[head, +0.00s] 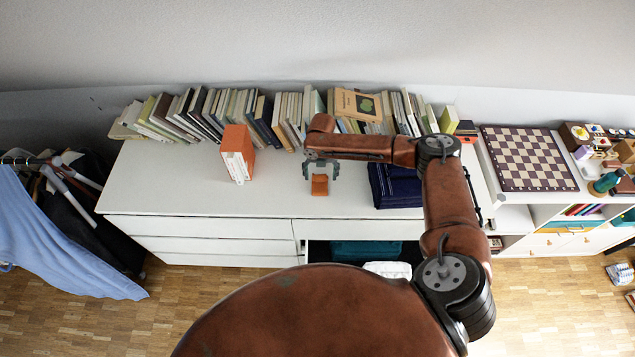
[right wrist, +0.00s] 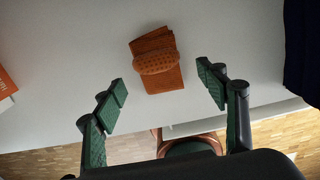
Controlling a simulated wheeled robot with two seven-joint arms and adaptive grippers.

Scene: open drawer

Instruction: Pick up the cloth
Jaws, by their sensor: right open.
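The cloth (head: 320,187) is a small orange-brown folded piece lying on the white dresser top. It also shows in the right wrist view (right wrist: 158,72), with a dotted rounded fold on top. My right gripper (head: 321,172) is above it, pointing down. In the right wrist view my right gripper (right wrist: 164,88) is open and empty, its two green-padded fingers apart on either side of the cloth's near end, not touching it. My left gripper is not in view.
A row of books (head: 225,110) lines the back of the dresser (head: 180,190). An orange box-like book set (head: 238,152) stands left of the cloth, folded dark blue fabric (head: 393,186) lies right. An open drawer (head: 318,251) is below. A chessboard (head: 527,158) lies far right.

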